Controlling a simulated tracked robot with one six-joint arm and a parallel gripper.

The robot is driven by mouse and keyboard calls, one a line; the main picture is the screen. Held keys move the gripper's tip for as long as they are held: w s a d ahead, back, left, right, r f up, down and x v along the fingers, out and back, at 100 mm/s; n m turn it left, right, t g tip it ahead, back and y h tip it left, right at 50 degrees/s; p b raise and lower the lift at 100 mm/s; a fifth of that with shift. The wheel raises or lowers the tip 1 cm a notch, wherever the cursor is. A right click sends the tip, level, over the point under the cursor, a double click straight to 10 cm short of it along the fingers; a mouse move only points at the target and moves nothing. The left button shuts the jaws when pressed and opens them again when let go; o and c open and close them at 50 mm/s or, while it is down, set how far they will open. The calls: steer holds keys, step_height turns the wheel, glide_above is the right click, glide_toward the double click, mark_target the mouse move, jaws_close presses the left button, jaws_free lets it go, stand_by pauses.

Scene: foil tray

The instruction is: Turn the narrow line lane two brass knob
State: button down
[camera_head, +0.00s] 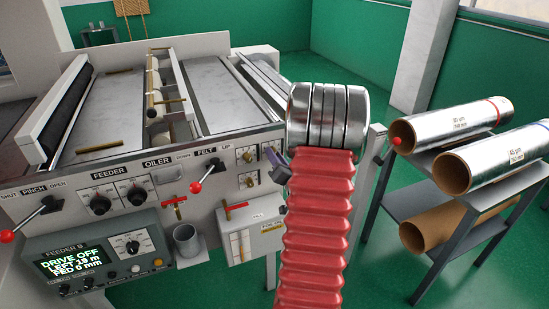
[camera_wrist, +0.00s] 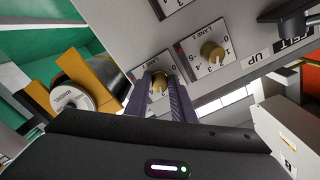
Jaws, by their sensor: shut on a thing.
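A brass knob (camera_wrist: 160,82) on a small white scale plate sits between the two purple fingers of my gripper (camera_wrist: 160,88) in the wrist view. My gripper is shut on it. In the head view the purple fingers of my gripper (camera_head: 270,162) reach the knob plates at the panel's right end. Brass knobs (camera_head: 247,155) show left of the fingers; the held one is mostly hidden.
A red-knobbed FELT lever (camera_head: 208,177) stands left of the knob plates. A white box (camera_head: 265,240) with a red handle is below. Foil rolls (camera_head: 455,122) lie on a rack (camera_head: 437,165) at the right. The control box (camera_head: 95,255) is lower left.

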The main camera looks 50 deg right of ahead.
steer(key=shift+w, duration=0.1)
stand_by(0.3)
steer(key=c, duration=1.5)
jaws_free()
steer(key=v, duration=1.4)
steer(key=shift+f, duration=0.1)
steer(key=shift+f, duration=0.1)
